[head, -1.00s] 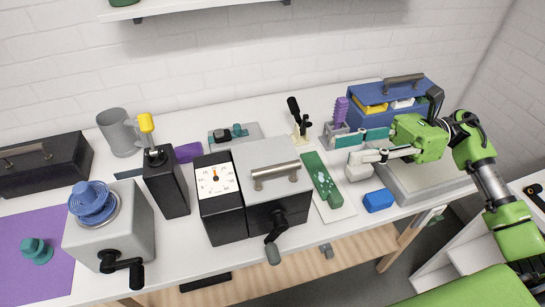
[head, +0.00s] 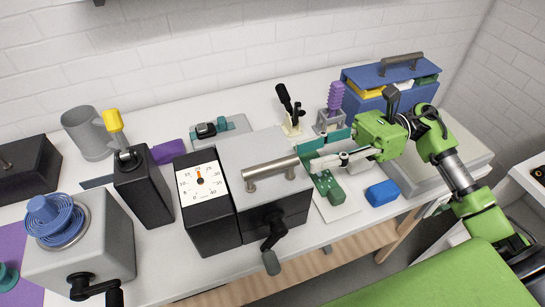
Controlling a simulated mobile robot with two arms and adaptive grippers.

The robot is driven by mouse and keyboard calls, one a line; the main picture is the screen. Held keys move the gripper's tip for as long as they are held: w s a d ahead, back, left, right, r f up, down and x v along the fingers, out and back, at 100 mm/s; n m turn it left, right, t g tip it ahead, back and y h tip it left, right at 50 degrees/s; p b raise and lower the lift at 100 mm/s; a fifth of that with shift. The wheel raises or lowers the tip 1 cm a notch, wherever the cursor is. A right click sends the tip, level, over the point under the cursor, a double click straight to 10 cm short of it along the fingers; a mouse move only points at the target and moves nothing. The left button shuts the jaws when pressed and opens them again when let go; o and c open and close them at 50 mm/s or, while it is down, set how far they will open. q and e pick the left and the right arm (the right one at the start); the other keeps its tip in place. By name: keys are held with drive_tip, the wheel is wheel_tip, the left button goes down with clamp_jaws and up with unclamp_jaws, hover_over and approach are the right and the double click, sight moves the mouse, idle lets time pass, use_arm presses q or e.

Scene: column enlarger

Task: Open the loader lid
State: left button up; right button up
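A loader-like black box with a grey lid (head: 262,152) stands at the middle of the table. The lid lies flat and closed, with a metal bar handle (head: 270,172) on top. A dial face (head: 201,180) is on its left and a crank (head: 270,245) on its front. My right gripper (head: 305,158) is at the right end of the handle, its fingers apart and pointing left. Whether it touches the handle I cannot tell. My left gripper is not in view.
A green part (head: 328,186) lies on a white board under my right gripper, with a blue block (head: 382,193) to the right. A black lever (head: 288,105) and purple coil piece (head: 335,97) stand behind. A blue box (head: 385,75) stands at the back right. A grey cranked box (head: 100,250) is at left.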

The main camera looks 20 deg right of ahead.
sight(288, 161)
drive_tip(key=a+p, duration=0.3)
drive_tip(key=a, duration=0.4)
drive_tip(key=shift+a+r, duration=0.1)
drive_tip(key=shift+a, duration=0.8)
clamp_jaws()
